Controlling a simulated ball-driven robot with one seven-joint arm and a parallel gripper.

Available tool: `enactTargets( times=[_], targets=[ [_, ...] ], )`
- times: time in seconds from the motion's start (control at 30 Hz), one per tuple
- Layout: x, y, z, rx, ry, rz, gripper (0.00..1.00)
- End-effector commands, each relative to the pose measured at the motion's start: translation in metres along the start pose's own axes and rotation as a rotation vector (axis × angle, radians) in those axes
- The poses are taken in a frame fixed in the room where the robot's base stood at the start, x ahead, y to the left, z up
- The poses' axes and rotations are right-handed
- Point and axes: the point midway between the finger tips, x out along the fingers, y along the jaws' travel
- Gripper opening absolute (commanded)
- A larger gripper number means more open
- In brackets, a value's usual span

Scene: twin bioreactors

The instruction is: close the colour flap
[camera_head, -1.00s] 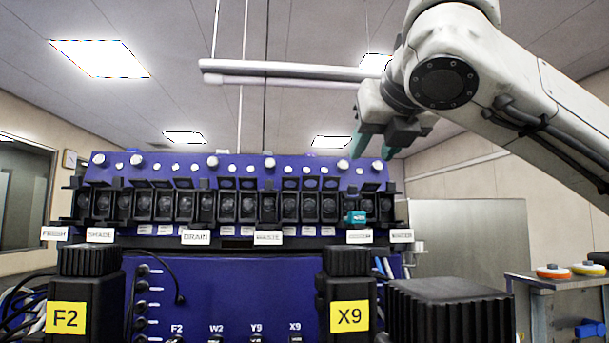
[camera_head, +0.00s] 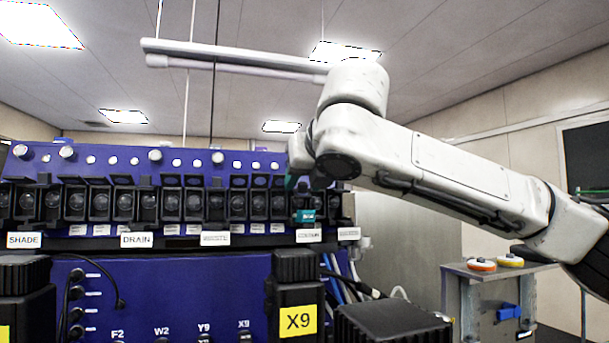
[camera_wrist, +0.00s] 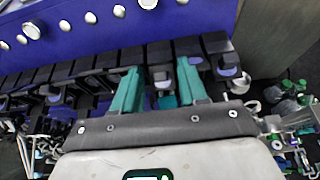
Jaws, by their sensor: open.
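A row of black pinch-valve bays (camera_head: 150,205) with upright flaps runs along the front of the blue panel. One bay near the right end holds a teal part (camera_head: 306,215), above a small white label (camera_head: 309,236) too blurred to read surely. The colour flap cannot be told for certain by its label. My gripper (camera_head: 303,182) is at this bay, partly hidden by my wrist. In the wrist view my gripper's teal fingers (camera_wrist: 158,66) are apart, over the black flaps. A teal part (camera_wrist: 167,101) shows between them, with no visible grip on anything.
White knobs (camera_head: 155,155) line the blue panel above the bays. A black-capped X9 unit (camera_head: 296,265) and a ribbed black block (camera_head: 390,322) stand in front. A side table (camera_head: 455,270) with coloured discs stands at right.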

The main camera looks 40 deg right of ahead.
Motion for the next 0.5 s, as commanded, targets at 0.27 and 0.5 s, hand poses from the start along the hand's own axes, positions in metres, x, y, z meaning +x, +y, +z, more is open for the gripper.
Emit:
enactTargets(
  times=[0.27,0.5],
  targets=[
    [0.0032,0.0003,-0.0005,0.0,0.0,0.001,0.43],
    [0.0029,0.0003,-0.0003,0.0,0.0,0.0,0.24]
  ],
)
